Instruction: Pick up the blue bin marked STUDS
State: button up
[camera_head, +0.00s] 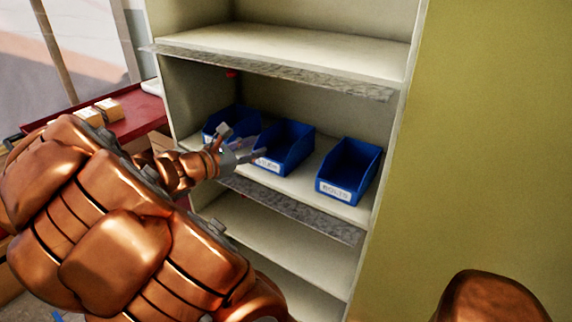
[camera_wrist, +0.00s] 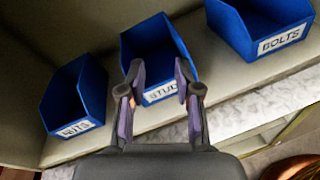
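The blue bin marked STUDS (camera_head: 290,146) stands in the middle of a row of three blue bins on a shelf. In the wrist view the STUDS bin (camera_wrist: 157,45) is straight ahead, its white label partly covered by my fingers. My gripper (camera_head: 243,143) is open at the front of this bin. In the wrist view my gripper (camera_wrist: 159,78) has one finger on each side of the label, with nothing held. I cannot tell whether the fingers touch the bin. The bin looks empty inside.
A blue bin marked BOLTS (camera_head: 347,168) stands to the right and another, seemingly marked NUTS (camera_wrist: 76,98), to the left. The shelf edge (camera_head: 290,208) runs below them, and an upper shelf (camera_head: 285,48) hangs above. A red surface with boxes (camera_head: 125,115) is at left.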

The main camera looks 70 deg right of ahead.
aim_at(263, 137)
jog(key=w+d+f+n+b, duration=0.1)
jog(key=d+n, duration=0.1)
jog(key=w+d+f+n+t+h+b, duration=0.1)
jog(key=w+f+n, duration=0.1)
jog(key=w+d+f+n+t+h, duration=0.1)
jog(key=w+d, duration=0.1)
jog(key=shift+w+d+f+n+b, duration=0.15)
jog(key=shift+d+f+n+b, duration=0.15)
jog(key=shift+n+b, duration=0.1)
jog(key=shift+b+x, duration=0.4)
jog(key=shift+x, duration=3.45)
grip_shut()
